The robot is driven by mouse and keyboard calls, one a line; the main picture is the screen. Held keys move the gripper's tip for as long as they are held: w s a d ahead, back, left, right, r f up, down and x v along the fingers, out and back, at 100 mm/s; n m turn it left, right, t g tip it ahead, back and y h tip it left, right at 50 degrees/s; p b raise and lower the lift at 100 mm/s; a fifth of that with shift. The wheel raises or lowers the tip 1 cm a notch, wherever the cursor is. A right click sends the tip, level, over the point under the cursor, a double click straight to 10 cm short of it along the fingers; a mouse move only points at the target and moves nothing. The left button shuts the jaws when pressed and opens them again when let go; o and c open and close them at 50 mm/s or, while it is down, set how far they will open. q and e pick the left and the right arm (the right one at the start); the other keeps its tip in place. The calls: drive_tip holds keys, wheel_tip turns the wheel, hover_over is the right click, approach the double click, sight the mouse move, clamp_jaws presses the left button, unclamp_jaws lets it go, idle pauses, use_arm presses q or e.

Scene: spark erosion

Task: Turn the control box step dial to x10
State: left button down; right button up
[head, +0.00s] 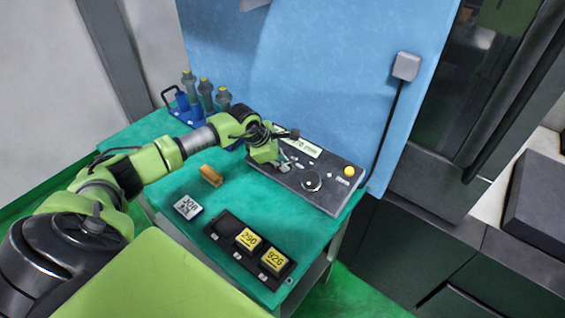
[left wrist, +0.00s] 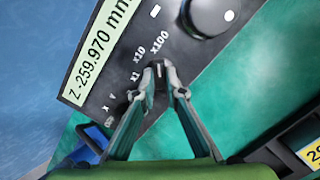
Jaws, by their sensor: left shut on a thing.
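The control box (head: 325,192) is a dark, flat panel at the back right of the green table. Its pale display reads Z -259.970 mm in the left wrist view, where the panel (left wrist: 118,78) also bears the labels x1, x10 and x100. My left gripper (head: 283,167) reaches over the box's left part. In the left wrist view the gripper's fingertips (left wrist: 161,76) are shut on the small dark step dial (left wrist: 159,70), just below the x10 and x100 labels. The fingers partly hide the dial, and I cannot tell which label it points to. My right gripper is out of view.
A large round black knob (head: 311,181) and a yellow button (head: 349,170) sit right of the gripper. Bottles stand in a blue rack (head: 187,110) at the back left. A wooden block (head: 210,175), a JOB card (head: 187,207) and a black tray (head: 222,228) lie in front.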

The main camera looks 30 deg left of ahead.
use_arm(q)
drive_tip(key=n+b, duration=0.1)
drive_tip(key=n, duration=0.1)
drive_tip(key=n+b, duration=0.2)
drive_tip(key=shift+d+f+n+y, duration=0.1)
drive_tip(key=shift+f+n+y, duration=0.1)
drive_tip(key=shift+n+y, duration=0.15)
drive_tip(key=n+b, duration=0.3)
drive_tip(key=n, duration=0.2)
drive_tip(key=shift+s+d+r+t+y+b, duration=0.1)
drive_tip(key=shift+r+t+y+b, duration=0.05)
drive_tip(key=shift+t+y+b, duration=0.2)
drive_tip(key=shift+n, duration=0.25)
drive_tip(key=c, duration=2.1)
unclamp_jaws()
drive_tip(key=shift+r, duration=0.1)
drive_tip(key=v, duration=1.2)
